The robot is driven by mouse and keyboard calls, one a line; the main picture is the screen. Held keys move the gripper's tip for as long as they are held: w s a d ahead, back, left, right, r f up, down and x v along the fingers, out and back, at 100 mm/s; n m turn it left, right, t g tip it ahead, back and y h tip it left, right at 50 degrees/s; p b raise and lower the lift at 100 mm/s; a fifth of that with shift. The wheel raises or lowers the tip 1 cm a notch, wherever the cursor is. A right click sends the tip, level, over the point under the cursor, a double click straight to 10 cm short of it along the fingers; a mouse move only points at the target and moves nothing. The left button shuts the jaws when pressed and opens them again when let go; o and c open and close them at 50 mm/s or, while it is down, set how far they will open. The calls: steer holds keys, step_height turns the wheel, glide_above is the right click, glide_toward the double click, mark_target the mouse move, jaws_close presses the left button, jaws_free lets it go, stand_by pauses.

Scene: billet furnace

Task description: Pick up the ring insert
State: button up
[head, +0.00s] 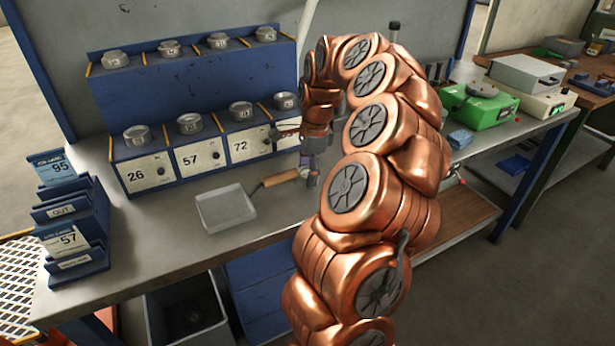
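Several round grey metal pieces that look like ring inserts stand on a blue two-tier rack (132,108). On the lower tier they include one above label 26 (137,135), one above label 57 (189,123), one above label 72 (241,111), and one farther right (286,102). More sit on the upper tier, such as the leftmost one (115,59). I cannot tell which one the task names. My gripper (312,172) is just right of the rack's lower front, low over the bench and partly hidden by my copper arm. Its fingers are too small to judge.
A shallow grey tray (226,212) and a wooden-handled tool (280,178) lie on the bench (150,250). Blue card holders (75,225) with cards 95 and 57 stand at the left. A green device (482,108) stands at the right. My arm hides the bench's middle.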

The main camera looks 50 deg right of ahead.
jaws_close()
stand_by(0.4)
